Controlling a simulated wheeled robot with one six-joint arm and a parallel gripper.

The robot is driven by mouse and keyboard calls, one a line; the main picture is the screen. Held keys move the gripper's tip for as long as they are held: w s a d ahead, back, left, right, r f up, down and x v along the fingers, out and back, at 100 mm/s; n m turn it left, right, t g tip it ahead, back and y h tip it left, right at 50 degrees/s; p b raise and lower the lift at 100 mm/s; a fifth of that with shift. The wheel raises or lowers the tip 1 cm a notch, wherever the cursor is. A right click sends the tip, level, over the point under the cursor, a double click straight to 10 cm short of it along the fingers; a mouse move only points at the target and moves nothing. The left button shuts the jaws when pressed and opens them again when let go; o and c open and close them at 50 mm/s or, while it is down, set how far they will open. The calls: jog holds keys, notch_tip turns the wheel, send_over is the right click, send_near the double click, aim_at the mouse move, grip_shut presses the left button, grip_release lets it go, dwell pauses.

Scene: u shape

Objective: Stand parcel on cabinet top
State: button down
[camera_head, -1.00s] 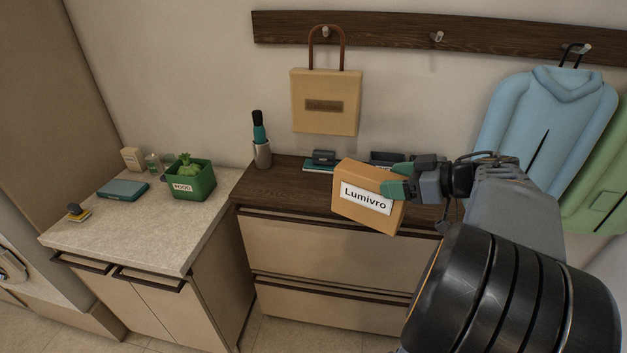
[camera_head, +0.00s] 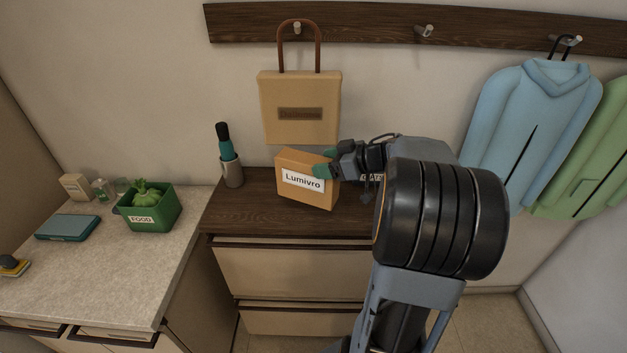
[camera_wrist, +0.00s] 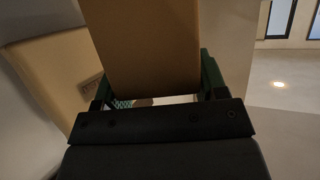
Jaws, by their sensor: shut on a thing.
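The parcel (camera_head: 306,190) is a tan box with a white "Lumivro" label on its front. It is upright, or nearly so, over the dark wooden cabinet top (camera_head: 255,212); I cannot tell whether its base touches the wood. My gripper (camera_head: 324,171) comes from the right and is shut on the parcel near its upper right edge, with green fingers. In the wrist view the parcel (camera_wrist: 150,50) fills the middle between the fingers (camera_wrist: 155,92). My arm hides the right part of the cabinet top.
A cup with a dark-topped bottle (camera_head: 231,170) stands at the cabinet's left back. A tan bag (camera_head: 300,95) hangs on the wall behind the parcel. A green FOOD box (camera_head: 150,215) is on the lighter counter at left. Blue and green garments hang at right. Bare wood shows left of the parcel.

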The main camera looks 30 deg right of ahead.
aim_at(295, 179)
jog(key=w+f, duration=0.2)
jog(key=f, duration=0.1)
jog(key=w+a+f, duration=0.1)
jog(key=w+f, duration=0.1)
jog(key=shift+w+f, duration=0.1)
jog(key=shift+f, duration=0.05)
jog(key=shift+w+f+p, duration=0.2)
jog(key=shift+f+p, duration=0.2)
jog(key=shift+f, duration=1.45)
jog(key=shift+c, duration=0.8)
grip_release()
jog(key=shift+s, duration=0.1)
